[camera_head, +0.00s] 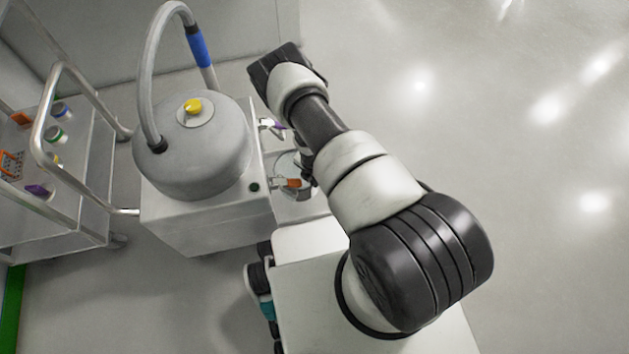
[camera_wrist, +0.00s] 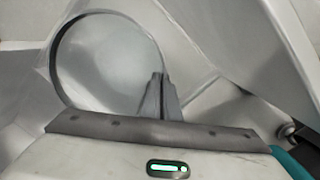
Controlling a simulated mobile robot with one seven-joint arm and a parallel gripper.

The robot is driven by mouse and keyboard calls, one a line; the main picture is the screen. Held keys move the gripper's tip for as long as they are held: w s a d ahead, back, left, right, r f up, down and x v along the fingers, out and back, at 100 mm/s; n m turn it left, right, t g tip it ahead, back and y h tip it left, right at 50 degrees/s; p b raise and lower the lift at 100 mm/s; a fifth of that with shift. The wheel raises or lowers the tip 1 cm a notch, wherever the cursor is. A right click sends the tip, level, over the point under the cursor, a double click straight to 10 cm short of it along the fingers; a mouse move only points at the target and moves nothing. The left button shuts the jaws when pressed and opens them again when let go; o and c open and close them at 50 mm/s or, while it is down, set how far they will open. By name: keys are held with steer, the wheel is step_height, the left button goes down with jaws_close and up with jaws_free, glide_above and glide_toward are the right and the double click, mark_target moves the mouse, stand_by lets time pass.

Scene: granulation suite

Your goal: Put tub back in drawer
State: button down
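The tub (camera_wrist: 100,60) fills the left of the wrist view as a wide, pale, open round vessel with a thin dark rim. My gripper (camera_wrist: 162,82) has its two fingers close together at the right part of that rim, with the rim running in between them. In the head view the tub (camera_head: 286,163) shows partly beside the grey machine, behind my wrist. The pulled-out drawer (camera_head: 300,208) with an orange piece (camera_head: 292,183) on it sits there too. My arm hides much of both, and I cannot tell whether the tub touches the drawer.
The grey machine (camera_head: 205,222) carries a round vessel (camera_head: 213,155) with a yellow knob and a thick hose. A steel cart (camera_head: 75,205) with small bottles stands at left. The floor at right is clear.

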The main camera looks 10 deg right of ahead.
steer(key=shift+f, duration=0.1)
steer(key=c, duration=2)
jaws_free()
steer(key=shift+c, duration=0.2)
